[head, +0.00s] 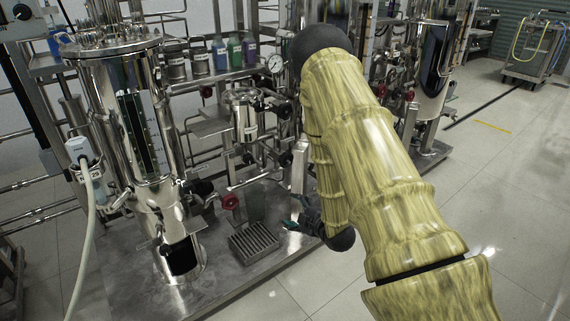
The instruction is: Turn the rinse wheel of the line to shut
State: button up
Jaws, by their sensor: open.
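A small red hand wheel (230,201) sits low on the skid, just right of the left steel vessel's lower part. No label that marks it as the rinse wheel is readable. My gripper (291,224) is low over the skid, right of this wheel and clearly apart from it in the picture. It is open, small and dark, with teal at the tips, and points left. No object shows between its fingers. My yellow arm hides part of the piping behind it.
A tall steel vessel (143,130) stands at left, with a pale hose beside it. A ribbed grate (253,242) lies on the skid plate below the red wheel. A pressure gauge (275,63) and other red wheels (408,95) are farther back. Open floor lies at right.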

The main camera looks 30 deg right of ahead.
aim_at(288, 161)
jog(key=w+d+r+n+t+y, duration=0.1)
jog(key=w+d+r+n+t, duration=0.15)
jog(key=r, duration=0.25)
jog(key=w+d+r+n+t, duration=0.1)
jog(key=d+r+n, duration=0.1)
jog(key=d+r, duration=0.25)
jog(key=w+b, duration=0.1)
jog(key=w, duration=0.2)
jog(key=w+a+b, duration=0.1)
jog(key=w+b, duration=0.1)
jog(key=w, duration=0.2)
jog(key=w+r+b, duration=0.1)
jog(key=w, duration=0.2)
jog(key=shift+w+a, duration=0.15)
jog(key=shift+w, duration=0.2)
jog(key=c, duration=1)
